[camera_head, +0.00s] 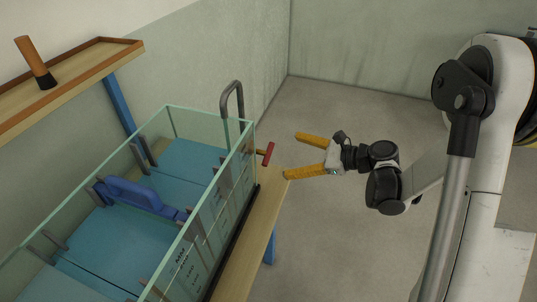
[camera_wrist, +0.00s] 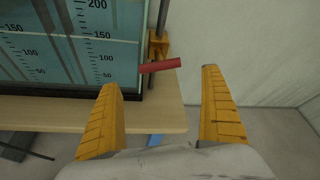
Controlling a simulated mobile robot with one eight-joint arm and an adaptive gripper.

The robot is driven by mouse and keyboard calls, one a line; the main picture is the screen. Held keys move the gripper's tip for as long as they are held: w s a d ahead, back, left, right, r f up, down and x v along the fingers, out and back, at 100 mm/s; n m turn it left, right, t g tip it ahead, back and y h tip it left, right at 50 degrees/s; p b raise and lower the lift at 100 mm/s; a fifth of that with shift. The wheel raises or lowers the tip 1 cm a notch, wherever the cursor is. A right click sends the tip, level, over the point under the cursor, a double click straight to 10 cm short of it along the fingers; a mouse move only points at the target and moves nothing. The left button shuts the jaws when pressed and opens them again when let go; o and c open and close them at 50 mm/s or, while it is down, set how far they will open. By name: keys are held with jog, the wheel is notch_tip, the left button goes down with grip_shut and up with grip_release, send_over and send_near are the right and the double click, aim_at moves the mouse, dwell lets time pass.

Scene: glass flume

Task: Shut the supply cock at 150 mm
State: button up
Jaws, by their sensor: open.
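In the wrist view the handle (camera_wrist: 161,65) lies nearly level, slightly tilted, in front of a brass body (camera_wrist: 158,45) on a dark upright pipe. My gripper (camera_head: 298,155) is open and empty, its yellow fingers pointing toward the handle from the right. In the wrist view the handle shows between and beyond the fingertips (camera_wrist: 160,80), apart from both. Blue water (camera_head: 130,238) stands in the flume.
A blue gate-like piece (camera_head: 143,194) sits inside the flume. A grey hooked pipe (camera_head: 232,98) rises at its end. The wooden bench edge (camera_head: 243,240) runs under the flume. A shelf (camera_head: 90,75) holds an orange cylinder (camera_head: 32,58). The floor right of the bench is clear.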

aim_at(268, 152)
jog(key=b+x, duration=0.2)
jog(key=x, duration=0.7)
jog(key=c, duration=1.2)
